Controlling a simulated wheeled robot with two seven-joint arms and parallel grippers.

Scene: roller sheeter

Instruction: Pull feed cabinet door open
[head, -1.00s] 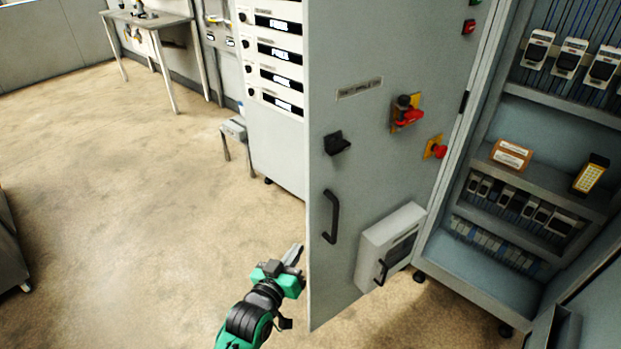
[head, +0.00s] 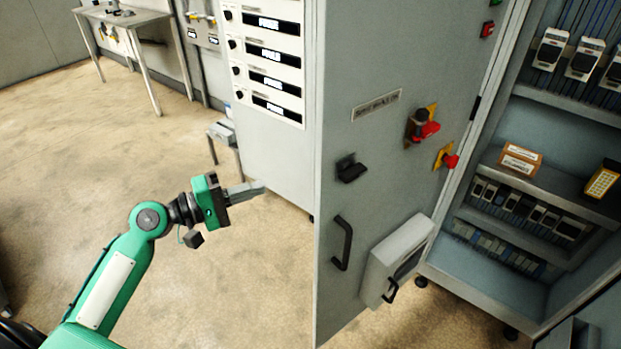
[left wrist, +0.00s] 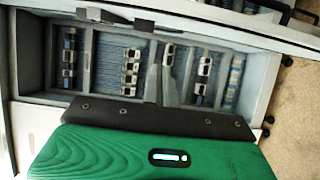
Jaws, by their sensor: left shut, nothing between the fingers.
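The feed cabinet door (head: 385,165) stands swung open in the head view, its grey face turned toward me. It carries a black bar handle (head: 342,243), a black latch (head: 350,169), a red rotary switch on a yellow plate (head: 423,126) and a red button (head: 450,160). My left gripper (head: 262,187) is shut and empty, to the left of the door's free edge and apart from the handle. In the left wrist view, the gripper's fingers (left wrist: 160,88) point toward the open cabinet interior (left wrist: 110,70). My right gripper is not in view.
A white panel rack (head: 268,150) stands behind the door. A metal table (head: 125,20) is at the back left. The floor (head: 110,150) at left is open.

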